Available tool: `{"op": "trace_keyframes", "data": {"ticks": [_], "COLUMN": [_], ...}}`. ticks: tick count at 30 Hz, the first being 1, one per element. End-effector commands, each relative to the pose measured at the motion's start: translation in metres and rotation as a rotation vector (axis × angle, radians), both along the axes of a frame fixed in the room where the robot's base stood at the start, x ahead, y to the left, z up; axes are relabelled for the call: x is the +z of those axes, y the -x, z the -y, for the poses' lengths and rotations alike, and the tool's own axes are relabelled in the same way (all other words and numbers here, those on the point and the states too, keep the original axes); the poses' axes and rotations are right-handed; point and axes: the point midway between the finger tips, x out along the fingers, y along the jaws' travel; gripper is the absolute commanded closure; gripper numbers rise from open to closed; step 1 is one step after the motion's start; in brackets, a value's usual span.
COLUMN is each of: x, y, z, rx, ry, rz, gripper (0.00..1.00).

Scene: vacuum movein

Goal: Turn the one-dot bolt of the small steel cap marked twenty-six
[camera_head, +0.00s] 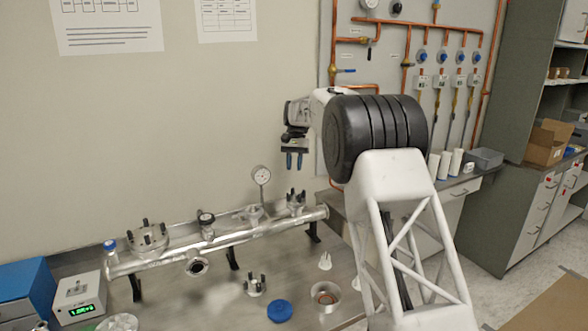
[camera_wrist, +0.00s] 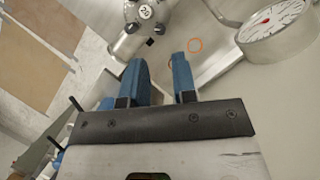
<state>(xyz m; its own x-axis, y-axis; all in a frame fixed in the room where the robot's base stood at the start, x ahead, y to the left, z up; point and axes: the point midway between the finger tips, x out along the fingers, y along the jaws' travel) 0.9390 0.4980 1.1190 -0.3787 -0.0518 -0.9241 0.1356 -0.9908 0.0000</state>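My gripper (camera_head: 294,161) hangs fingers down above the right end of the steel pipe manifold. Its two blue fingers also show in the wrist view (camera_wrist: 160,68), apart, with nothing between them. A small steel cap (camera_wrist: 133,22) with a round white label lies beyond the fingertips at the top edge of the wrist view; the label looks like 20 or 26. Dark bolt ends show around it, but their dots cannot be read. The cap is probably the small fitting with upright dark bolts (camera_head: 296,202) on the pipe's right end, below my gripper and apart from it.
A pressure gauge (camera_head: 261,175) stands left of the gripper and looms at the right of the wrist view (camera_wrist: 278,28). A larger bolted flange (camera_head: 148,238) is at the pipe's left. A loose bolted piece (camera_head: 254,286), blue lid (camera_head: 279,311) and steel bowl (camera_head: 326,297) lie on the bench.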

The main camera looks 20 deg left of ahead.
Motion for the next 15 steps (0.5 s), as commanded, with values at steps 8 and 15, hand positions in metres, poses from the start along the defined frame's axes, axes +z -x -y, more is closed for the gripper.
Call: {"op": "trace_keyframes", "data": {"ticks": [8, 15], "x": [-0.0003, -0.0021], "y": [0.0004, 0.0031], "z": [-0.0005, -0.0061], "rx": [0.01, 0.164], "ry": [0.0, -0.002], "rz": [0.001, 0.008], "gripper": [0.74, 0.74]}}
